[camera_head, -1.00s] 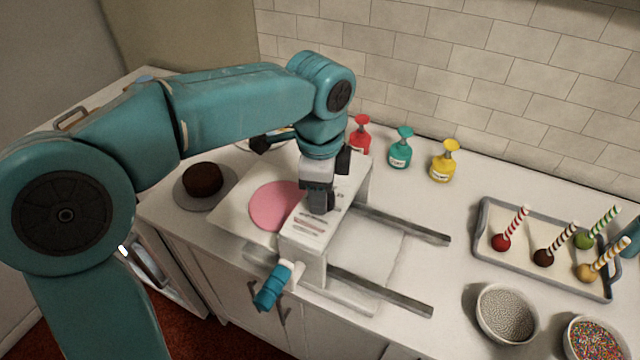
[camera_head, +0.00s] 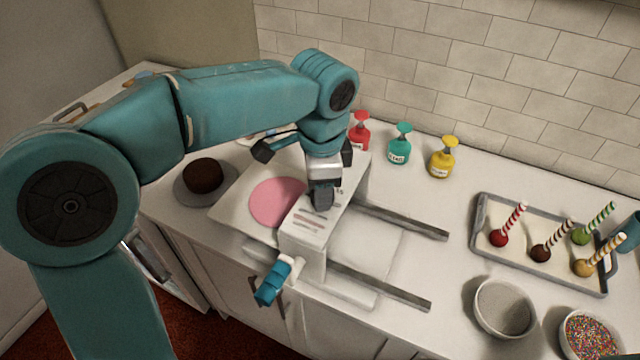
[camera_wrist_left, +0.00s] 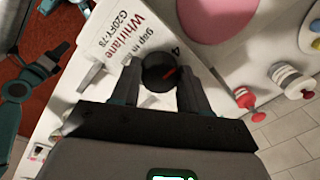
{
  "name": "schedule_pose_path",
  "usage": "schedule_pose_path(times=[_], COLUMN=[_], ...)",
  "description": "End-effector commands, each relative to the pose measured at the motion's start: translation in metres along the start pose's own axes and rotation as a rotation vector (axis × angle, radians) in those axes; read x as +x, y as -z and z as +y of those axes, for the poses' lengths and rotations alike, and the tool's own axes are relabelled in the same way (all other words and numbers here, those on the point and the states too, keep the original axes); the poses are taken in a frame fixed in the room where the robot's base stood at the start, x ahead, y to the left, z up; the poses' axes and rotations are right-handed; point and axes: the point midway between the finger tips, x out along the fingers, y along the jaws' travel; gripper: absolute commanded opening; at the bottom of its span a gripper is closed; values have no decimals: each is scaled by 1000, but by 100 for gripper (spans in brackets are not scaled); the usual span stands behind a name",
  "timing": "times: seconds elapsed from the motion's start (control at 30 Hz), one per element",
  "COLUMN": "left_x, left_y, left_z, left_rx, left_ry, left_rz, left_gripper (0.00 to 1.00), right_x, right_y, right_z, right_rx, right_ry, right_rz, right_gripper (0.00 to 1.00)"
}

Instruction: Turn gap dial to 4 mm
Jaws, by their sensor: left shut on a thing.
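The gap dial (camera_wrist_left: 157,74) is a round black knob with a red pointer line, on top of the white dough sheeter (camera_head: 305,262). In the left wrist view the pointer slants up and right, and a printed 4 (camera_wrist_left: 176,51) stands just beyond the dial's upper right. The other scale marks are hidden or unreadable. My left gripper (camera_wrist_left: 158,82) is shut on the dial from above, one finger on each side; in the head view its fingers (camera_head: 321,196) hide the knob. What looks like my right gripper (camera_wrist_left: 48,64) shows at the left wrist view's edge, its jaw state unclear.
A pink disc (camera_head: 275,202) lies beside the sheeter's housing. A blue-handled crank (camera_head: 272,283) sticks out in front. Red, teal (camera_head: 399,146) and yellow bottles stand behind. A tray (camera_head: 480,215) of striped-handled tools and bowls (camera_head: 503,306) are at the right.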

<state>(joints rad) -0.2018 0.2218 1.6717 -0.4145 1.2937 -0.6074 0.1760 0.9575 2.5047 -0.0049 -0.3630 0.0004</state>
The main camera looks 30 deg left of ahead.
Motion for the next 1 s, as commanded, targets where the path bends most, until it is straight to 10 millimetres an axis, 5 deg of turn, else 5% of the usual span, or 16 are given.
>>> schedule_pose_path(times=[0.07,0.1,0.17,0.57,1.0], left_x=[2,2,2,-11,-121], left_y=[1,1,1,1,2], left_z=[1,1,1,0,0], left_rx=[2,2,2,1,2], left_ry=[-5,-4,-4,1,0], left_rz=[0,0,0,2,3], left_gripper=[14,58,70,70,70], right_x=[0,0,0,-1,-16], right_y=[0,0,0,0,0], right_z=[0,0,0,0,-6], right_rx=[0,0,0,0,0], right_ry=[0,0,0,0,0], right_rz=[0,0,0,0,0], right_gripper=[43,43,43,43,43])
